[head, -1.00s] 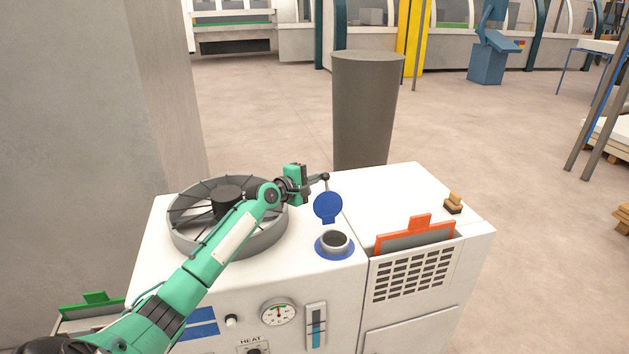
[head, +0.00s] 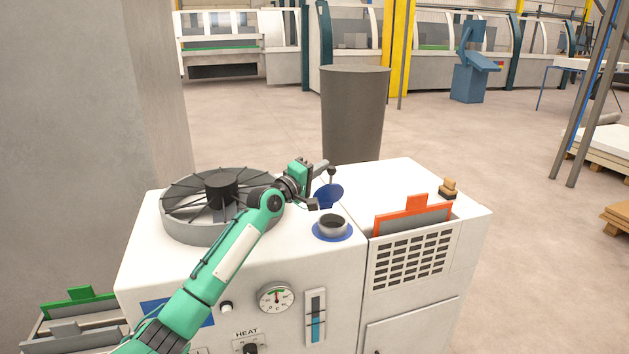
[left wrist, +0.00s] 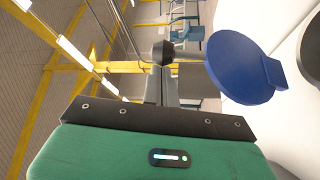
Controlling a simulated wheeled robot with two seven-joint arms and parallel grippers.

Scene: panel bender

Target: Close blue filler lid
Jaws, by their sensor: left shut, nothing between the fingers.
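The blue filler lid (head: 329,196) stands tilted open behind the round filler neck (head: 332,226), whose dark mouth is uncovered. A black knob on a short stem (head: 331,171) rises above the lid. My left gripper (head: 325,165) is shut and empty, with its fingertips close beside the knob; I cannot tell whether they touch. In the left wrist view the lid (left wrist: 240,67) is at the upper right, and the knob (left wrist: 163,52) is just beyond the narrow fingers (left wrist: 163,80). My right gripper is not in view.
A round finned fan housing (head: 215,205) lies under my left arm on the white machine top. An orange-framed panel (head: 412,217) and a small wooden-handled stamp (head: 448,188) are to the right. A grey bin (head: 354,115) stands behind.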

